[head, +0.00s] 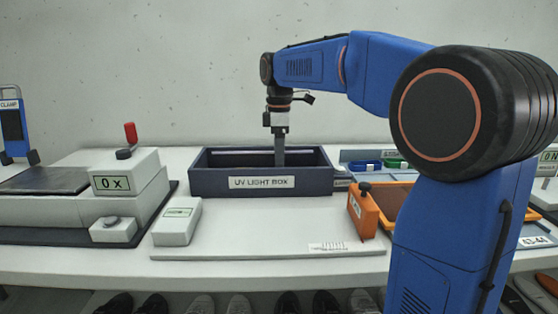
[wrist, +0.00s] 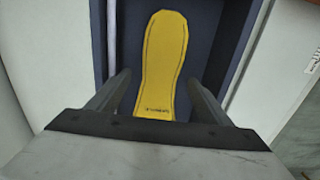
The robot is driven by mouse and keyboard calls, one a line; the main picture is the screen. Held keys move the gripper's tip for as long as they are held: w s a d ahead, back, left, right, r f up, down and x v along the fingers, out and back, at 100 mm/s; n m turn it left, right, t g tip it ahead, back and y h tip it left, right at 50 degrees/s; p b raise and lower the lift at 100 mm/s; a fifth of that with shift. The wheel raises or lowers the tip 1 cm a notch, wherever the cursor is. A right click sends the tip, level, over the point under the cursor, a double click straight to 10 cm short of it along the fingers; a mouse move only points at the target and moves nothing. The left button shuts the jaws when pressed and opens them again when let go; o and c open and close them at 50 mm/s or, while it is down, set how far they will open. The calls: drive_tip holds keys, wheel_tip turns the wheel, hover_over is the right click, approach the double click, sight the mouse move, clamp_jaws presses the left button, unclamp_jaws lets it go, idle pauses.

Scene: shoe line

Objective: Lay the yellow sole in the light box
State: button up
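The yellow sole (wrist: 162,60) lies flat inside the dark blue UV light box, seen in the wrist view with its long side running away from my gripper. The light box (head: 206,183) stands on the table in the head view, and its wall (wrist: 238,60) shows in the wrist view. My gripper (head: 280,158) reaches down into the box from above. In the wrist view its fingers (wrist: 160,78) are apart, one on each side of the sole, with gaps between. The box's front wall hides the sole in the head view.
A white press with a red-handled lever (head: 131,134) stands left of the box. A small white labelled device (head: 177,222) and an orange block (head: 363,212) sit on the pale board (head: 270,240) in front. Blue and green items (head: 365,166) lie to the right.

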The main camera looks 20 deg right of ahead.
wheel_tip(320, 180, up, 17)
drive_tip(key=shift+r, duration=0.2)
idle(0.7)
